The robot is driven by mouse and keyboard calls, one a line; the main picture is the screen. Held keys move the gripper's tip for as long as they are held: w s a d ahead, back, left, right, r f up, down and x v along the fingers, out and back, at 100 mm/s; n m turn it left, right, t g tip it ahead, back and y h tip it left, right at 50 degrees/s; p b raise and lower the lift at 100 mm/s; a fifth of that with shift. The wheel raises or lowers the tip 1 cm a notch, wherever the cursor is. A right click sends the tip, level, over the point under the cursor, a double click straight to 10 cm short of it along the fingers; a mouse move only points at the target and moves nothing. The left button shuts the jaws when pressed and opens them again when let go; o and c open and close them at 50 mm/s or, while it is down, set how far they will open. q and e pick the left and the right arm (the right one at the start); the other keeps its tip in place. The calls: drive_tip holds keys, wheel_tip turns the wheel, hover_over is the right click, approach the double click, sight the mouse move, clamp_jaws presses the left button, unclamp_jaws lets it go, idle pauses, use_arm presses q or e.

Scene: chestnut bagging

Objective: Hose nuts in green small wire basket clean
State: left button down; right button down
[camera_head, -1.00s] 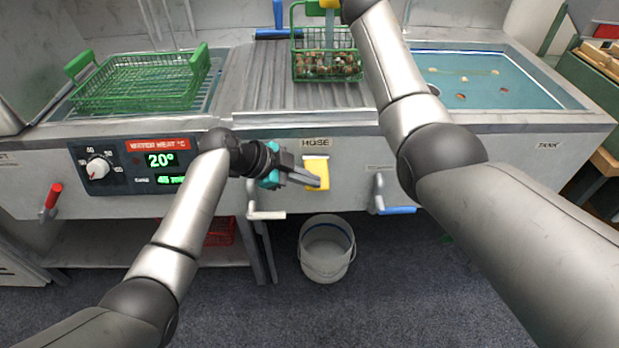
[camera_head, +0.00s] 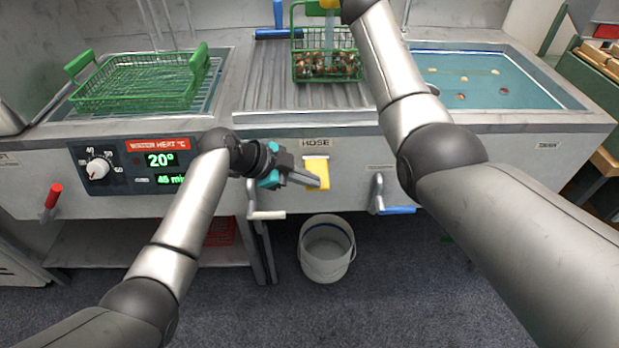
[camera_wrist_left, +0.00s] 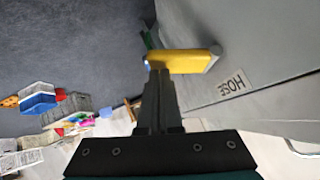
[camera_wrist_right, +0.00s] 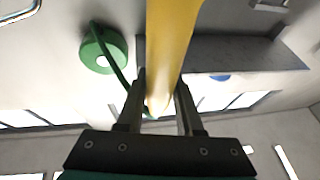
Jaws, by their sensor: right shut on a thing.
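The small green wire basket (camera_head: 298,72) stands on the grooved drainboard, with brown nuts (camera_head: 328,66) inside. A pale water stream (camera_head: 329,35) falls into it from a yellow hose nozzle (camera_head: 329,4) at the top edge. My right gripper (camera_wrist_right: 160,92) is shut on the yellow nozzle; in the head view its jaws are out of frame. My left gripper (camera_head: 318,183) is shut, its fingertips at the yellow hose lever (camera_head: 316,168) below the HOSE label. In the left wrist view the lever (camera_wrist_left: 185,62) lies just past the fingertips; contact is unclear.
A larger green wire basket (camera_head: 140,82) sits over the left basin. A water tank (camera_head: 490,80) with a few floating pieces is at the right. A white bucket (camera_head: 326,250) stands on the floor below. White (camera_head: 266,214) and blue (camera_head: 396,210) levers flank the hose lever.

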use_arm(q)
drive_tip(key=shift+a+f, duration=0.1)
drive_tip(key=shift+f, duration=0.05)
drive_tip(key=shift+s+r, duration=0.15)
drive_tip(key=shift+r, duration=0.2)
drive_tip(key=s+d+r+v, duration=0.1)
drive_tip(key=v, duration=1.1)
drive_tip(key=shift+d+r, duration=0.25)
drive_tip(key=shift+r, duration=0.05)
idle(0.4)
